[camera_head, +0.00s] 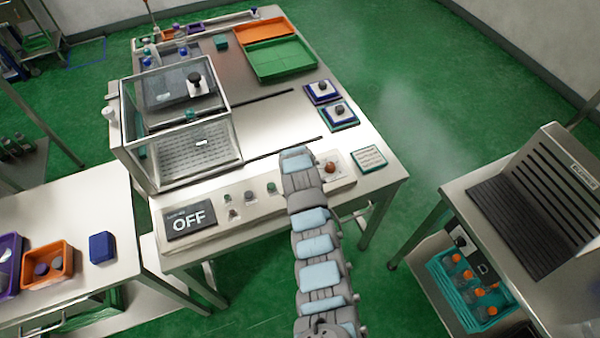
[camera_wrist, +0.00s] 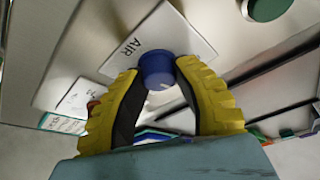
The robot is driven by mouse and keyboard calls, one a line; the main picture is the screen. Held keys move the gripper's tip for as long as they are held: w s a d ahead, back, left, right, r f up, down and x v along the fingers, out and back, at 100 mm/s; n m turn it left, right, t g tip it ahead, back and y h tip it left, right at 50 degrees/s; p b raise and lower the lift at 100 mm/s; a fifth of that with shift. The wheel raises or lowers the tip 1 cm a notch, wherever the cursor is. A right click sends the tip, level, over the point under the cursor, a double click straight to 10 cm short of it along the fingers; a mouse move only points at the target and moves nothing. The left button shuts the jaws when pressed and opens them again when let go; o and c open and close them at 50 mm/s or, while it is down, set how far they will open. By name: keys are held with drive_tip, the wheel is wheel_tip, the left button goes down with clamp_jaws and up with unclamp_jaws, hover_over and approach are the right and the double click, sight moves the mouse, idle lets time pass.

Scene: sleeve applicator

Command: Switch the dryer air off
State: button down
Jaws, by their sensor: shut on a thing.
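A round blue knob (camera_wrist: 156,68) stands on a pale plate marked AIR (camera_wrist: 135,45) in the wrist view. The yellow-padded fingers of my gripper (camera_wrist: 158,72) are closed on it from both sides. A small white mark shows on the knob's near side. In the head view my arm covers the knob and my gripper at the console (camera_head: 240,212). A dark display (camera_head: 190,219) at the console's left end reads OFF; its small upper text is too small to read.
A green button (camera_wrist: 268,8) is near the knob. A red-brown knob (camera_head: 330,167) is right of my arm. A clear-walled enclosure (camera_head: 180,130) stands behind the console. Green tray (camera_head: 283,60) and orange tray (camera_head: 264,30) lie at the back. A slotted black unit (camera_head: 535,205) is at right.

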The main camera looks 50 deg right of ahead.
drive_tip(key=n+t+y, duration=0.1)
drive_tip(key=n, duration=0.2)
drive_tip(key=shift+f+n, duration=0.15)
drive_tip(key=shift+n, duration=0.15)
drive_tip(key=shift+n+t+y+b, duration=0.3)
drive_tip(key=shift+n+y+b, duration=0.3)
drive_tip(key=shift+n+b, duration=0.95)
drive_tip(key=shift+n, duration=0.35)
drive_tip(key=c, duration=0.7)
unclamp_jaws()
drive_tip(key=shift+c, duration=0.2)
drive_tip(key=shift+p, duration=0.3)
drive_tip(key=v, duration=1.2)
